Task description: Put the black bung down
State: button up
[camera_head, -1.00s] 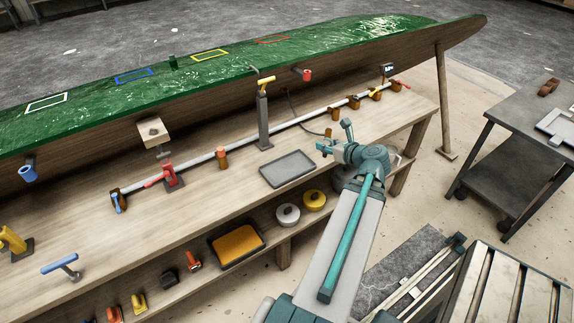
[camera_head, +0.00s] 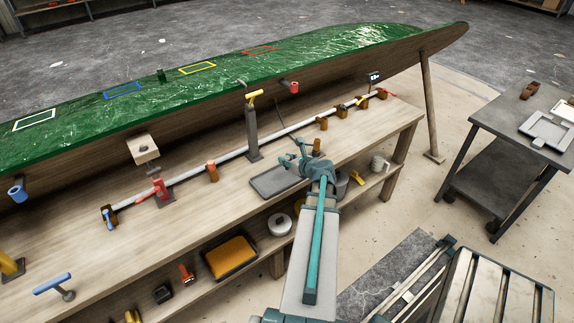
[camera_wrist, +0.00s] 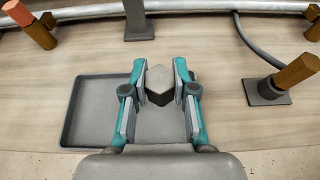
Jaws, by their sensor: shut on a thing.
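My gripper (camera_wrist: 160,92) is shut on a small block-like thing, which I take to be the black bung (camera_wrist: 159,86); it looks grey on top and darker on its sides. In the head view my gripper (camera_head: 296,160) is over the workbench, close to the shallow grey tray (camera_head: 272,184); the bung is too small to make out there. In the wrist view the tray (camera_wrist: 70,133) lies below and to the left, partly hidden by my gripper. The bung's height above the bench is hard to tell.
A dark post (camera_head: 252,138) stands behind the tray, and a pale pipe (camera_head: 228,157) runs along the bench in brown supports. An upright brown peg on a dark base (camera_wrist: 284,80) stands to the right. The green hull mould (camera_head: 215,77) overhangs the back.

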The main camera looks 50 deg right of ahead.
jog(key=shift+f, duration=1.55)
jog(key=shift+f, duration=0.1)
jog(key=shift+f, duration=0.1)
jog(key=o, duration=0.9)
jog(key=shift+o, duration=0.2)
jog(key=shift+s+r, duration=0.15)
jog(key=shift+r, duration=0.15)
jog(key=b+v, duration=0.1)
jog(key=v, duration=1)
jog(key=shift+s+b, duration=0.3)
jog(key=shift+b, duration=0.1)
